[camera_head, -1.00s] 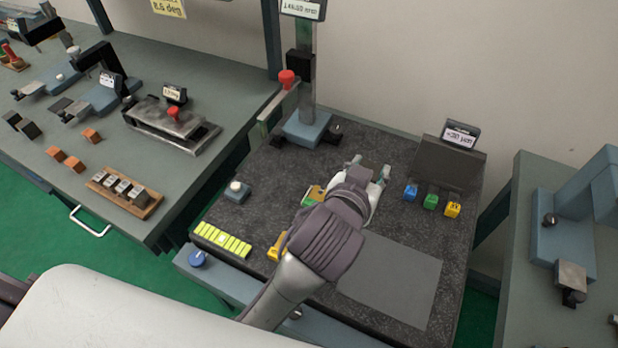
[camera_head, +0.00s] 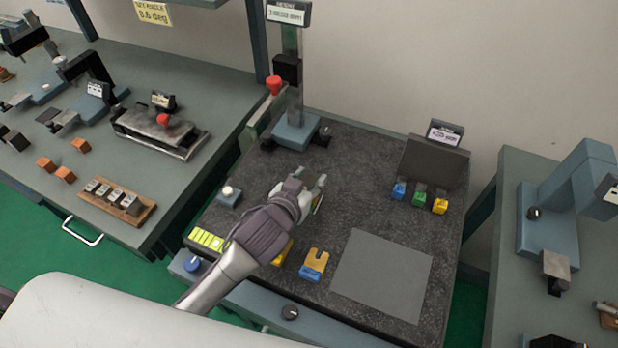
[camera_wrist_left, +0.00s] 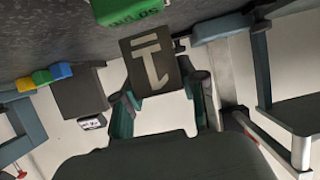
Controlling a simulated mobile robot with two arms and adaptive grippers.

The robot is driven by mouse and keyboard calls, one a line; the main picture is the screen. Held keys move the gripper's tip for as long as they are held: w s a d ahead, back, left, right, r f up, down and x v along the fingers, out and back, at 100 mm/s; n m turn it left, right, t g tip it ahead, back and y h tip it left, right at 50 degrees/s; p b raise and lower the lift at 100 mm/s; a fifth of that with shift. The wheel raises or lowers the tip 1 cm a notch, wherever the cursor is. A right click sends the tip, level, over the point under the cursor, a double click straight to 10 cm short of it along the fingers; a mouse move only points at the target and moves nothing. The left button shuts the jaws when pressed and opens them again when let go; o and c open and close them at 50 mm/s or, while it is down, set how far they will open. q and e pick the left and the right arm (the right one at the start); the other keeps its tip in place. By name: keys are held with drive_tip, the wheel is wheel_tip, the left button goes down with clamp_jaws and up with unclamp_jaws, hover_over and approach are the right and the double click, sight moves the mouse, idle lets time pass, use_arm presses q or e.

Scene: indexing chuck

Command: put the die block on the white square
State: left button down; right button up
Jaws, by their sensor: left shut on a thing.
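My left gripper (camera_head: 317,190) is over the dark granite plate (camera_head: 345,190), left of its middle. In the left wrist view its fingers (camera_wrist_left: 160,98) are shut on a dark block with a pale mark on its face, which I take as the die block (camera_wrist_left: 152,65). In the head view the hand hides this block. I see no plainly white square. A flat grey square (camera_head: 383,275) lies bare on the plate's front right. My right gripper is not in view.
A yellow and blue fork-shaped gauge (camera_head: 315,264) lies left of the grey square. A height stand (camera_head: 293,130) is at the back. Small blue, green and yellow blocks (camera_head: 419,198) stand before a dark upright plate. In the wrist view, a green piece (camera_wrist_left: 125,10) is close to the held block.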

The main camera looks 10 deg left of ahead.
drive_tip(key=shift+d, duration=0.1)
use_arm(q)
drive_tip(key=shift+f, duration=0.5)
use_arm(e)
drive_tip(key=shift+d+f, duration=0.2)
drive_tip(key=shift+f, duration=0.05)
use_arm(q)
drive_tip(key=c, duration=0.7)
unclamp_jaws()
drive_tip(key=shift+f, duration=0.1)
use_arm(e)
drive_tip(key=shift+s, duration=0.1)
use_arm(q)
drive_tip(key=shift+o, duration=0.2)
drive_tip(key=shift+r, duration=0.75)
drive_tip(key=b+v, duration=0.1)
drive_tip(key=v, duration=1.1)
drive_tip(key=shift+f, duration=0.15)
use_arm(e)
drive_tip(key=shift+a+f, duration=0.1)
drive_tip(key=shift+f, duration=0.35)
